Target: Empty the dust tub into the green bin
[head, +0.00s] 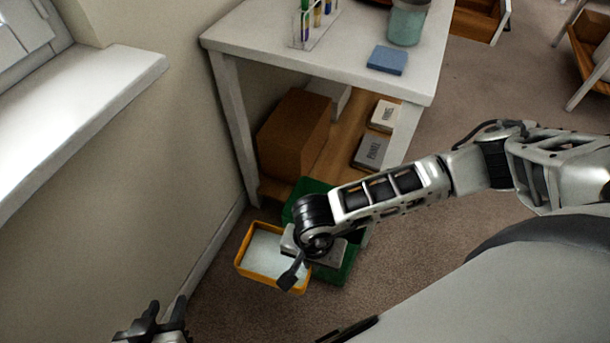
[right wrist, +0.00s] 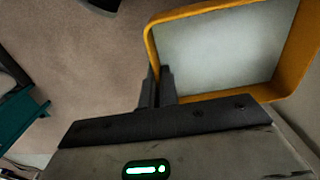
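The dust tub (head: 241,265) is an orange, open box with pale grey-white contents. In the head view it is held roughly level to the left of the green bin (head: 348,262), partly overlapping it in the picture. My right gripper (head: 290,272) is shut on the tub's wall. In the right wrist view the two dark fingers (right wrist: 157,88) pinch the orange rim (right wrist: 205,8), and the pale contents fill the tub's inside. My right forearm and wrist hide much of the bin and its inside. My left gripper (head: 165,318) is empty, its fingers apart, at the lower left.
A white table (head: 320,50) stands behind, with a tube rack (head: 318,25), a blue block (head: 387,60) and a greenish jar (head: 406,22). Its lower shelf holds a brown box (head: 293,135) and panel boxes (head: 371,152). A wall and windowsill (head: 85,110) bound the left side.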

